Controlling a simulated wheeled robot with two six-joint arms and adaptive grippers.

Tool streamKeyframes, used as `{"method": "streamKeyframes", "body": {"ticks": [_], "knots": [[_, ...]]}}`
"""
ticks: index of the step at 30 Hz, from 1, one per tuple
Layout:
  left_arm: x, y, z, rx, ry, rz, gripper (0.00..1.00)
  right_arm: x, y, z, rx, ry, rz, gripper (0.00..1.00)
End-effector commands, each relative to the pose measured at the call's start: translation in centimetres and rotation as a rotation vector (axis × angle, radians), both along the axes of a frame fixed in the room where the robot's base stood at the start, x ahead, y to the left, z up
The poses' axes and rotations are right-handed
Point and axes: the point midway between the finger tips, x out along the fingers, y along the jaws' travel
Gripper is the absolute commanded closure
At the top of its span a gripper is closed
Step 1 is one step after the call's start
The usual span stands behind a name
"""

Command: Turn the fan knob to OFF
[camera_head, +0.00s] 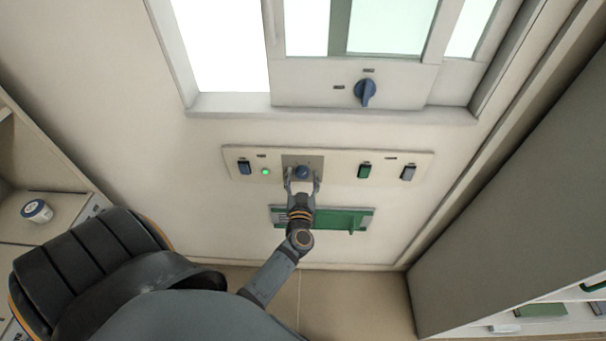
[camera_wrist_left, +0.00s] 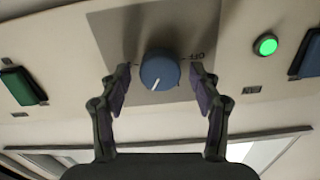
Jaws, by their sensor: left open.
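A round blue knob (camera_head: 302,171) sits on a grey plate in the middle of the pale wall panel (camera_head: 335,157). In the left wrist view the knob (camera_wrist_left: 160,70) has a white pointer line toward the picture's lower left. An upside-down OFF mark shows to its right, and a small dash is at its left. My left gripper (camera_head: 303,181) is open, with its fingertips on either side of the knob. In the left wrist view gaps show between the knob and both fingers (camera_wrist_left: 160,82). My right gripper is not in view.
A lit green lamp (camera_head: 265,171) and a dark blue switch (camera_head: 245,168) are left of the knob. A green switch (camera_head: 364,171) and grey switch (camera_head: 408,173) are right. Another blue knob (camera_head: 365,92) is above, and a green panel (camera_head: 340,219) below.

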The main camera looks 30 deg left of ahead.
Motion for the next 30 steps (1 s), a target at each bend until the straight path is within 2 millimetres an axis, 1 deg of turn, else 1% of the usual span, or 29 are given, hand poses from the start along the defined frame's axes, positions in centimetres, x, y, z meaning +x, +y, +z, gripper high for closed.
{"method": "streamKeyframes", "body": {"ticks": [2,4,7,14,15,23,30], "knots": [[0.0,0.0,0.0,0.000,0.000,0.000,0.37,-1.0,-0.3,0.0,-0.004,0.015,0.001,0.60],[0.0,0.0,0.0,0.000,0.000,0.000,0.45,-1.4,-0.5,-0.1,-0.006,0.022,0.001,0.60],[0.0,0.0,0.0,0.000,0.000,0.000,0.58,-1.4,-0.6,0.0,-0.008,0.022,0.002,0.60],[0.0,0.0,0.0,0.001,-0.001,0.000,0.90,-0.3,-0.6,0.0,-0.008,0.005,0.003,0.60],[0.0,0.0,0.0,0.001,-0.001,0.000,0.91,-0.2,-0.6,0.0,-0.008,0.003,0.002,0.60],[0.0,0.0,0.1,-0.030,-0.020,0.000,0.91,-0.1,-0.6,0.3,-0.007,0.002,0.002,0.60],[0.0,0.0,0.2,-0.148,-0.090,-0.001,0.91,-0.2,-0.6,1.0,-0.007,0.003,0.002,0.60]]}}
